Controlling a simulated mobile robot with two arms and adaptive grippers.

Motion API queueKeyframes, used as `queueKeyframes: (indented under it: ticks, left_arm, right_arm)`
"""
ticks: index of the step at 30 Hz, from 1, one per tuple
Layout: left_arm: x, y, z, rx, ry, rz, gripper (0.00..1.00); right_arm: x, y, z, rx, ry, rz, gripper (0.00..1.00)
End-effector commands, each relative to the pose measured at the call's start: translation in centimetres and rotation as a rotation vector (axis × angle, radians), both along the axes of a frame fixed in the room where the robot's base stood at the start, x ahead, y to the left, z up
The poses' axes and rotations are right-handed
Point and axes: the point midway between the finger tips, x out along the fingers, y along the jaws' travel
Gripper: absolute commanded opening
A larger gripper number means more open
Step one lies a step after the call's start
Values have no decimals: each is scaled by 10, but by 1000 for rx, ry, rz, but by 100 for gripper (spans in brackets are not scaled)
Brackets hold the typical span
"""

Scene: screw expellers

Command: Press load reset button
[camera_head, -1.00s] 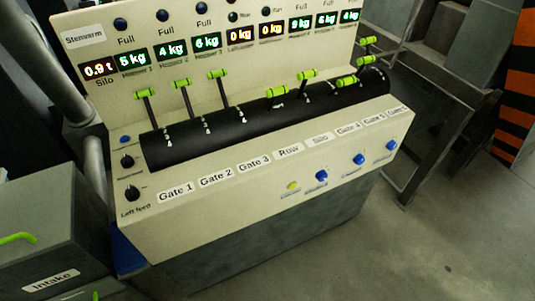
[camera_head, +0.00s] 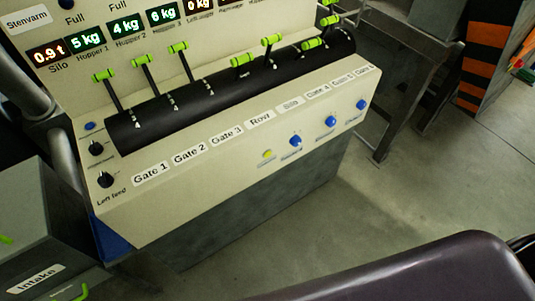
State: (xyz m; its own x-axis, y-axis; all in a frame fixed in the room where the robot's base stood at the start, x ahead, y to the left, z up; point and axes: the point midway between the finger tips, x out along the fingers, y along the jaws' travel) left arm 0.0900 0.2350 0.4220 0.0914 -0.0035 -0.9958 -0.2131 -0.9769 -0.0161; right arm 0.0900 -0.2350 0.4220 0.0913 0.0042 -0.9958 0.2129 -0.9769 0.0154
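The cream control panel (camera_head: 230,172) fills the upper left. On its front face, lower right, are a small yellow-green button (camera_head: 267,154) and three blue knobs or buttons, one (camera_head: 295,141) nearest it, a middle one (camera_head: 330,122) and a right one (camera_head: 361,104). A small blue button (camera_head: 89,126) sits at the panel's left end above two black knobs, upper (camera_head: 96,149) and lower (camera_head: 105,180). The small labels are too blurred to show which is load reset. Neither of my grippers is in view.
Several green-handled levers, one of them at the left (camera_head: 104,76), rise from a black curved cover (camera_head: 230,97). A grey box (camera_head: 40,225) labelled Intake stands at lower left. A dark rounded shape covers the lower right. Grey floor (camera_head: 430,185) is open right of the panel.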

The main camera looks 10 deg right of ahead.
Motion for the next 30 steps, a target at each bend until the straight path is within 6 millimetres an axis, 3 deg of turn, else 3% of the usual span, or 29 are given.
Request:
queueKeyframes:
  ticks: [9,30]
  left_arm:
    - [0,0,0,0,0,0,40]
    - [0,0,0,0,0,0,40]
  right_arm:
    - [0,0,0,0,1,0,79]
    - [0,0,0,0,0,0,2]
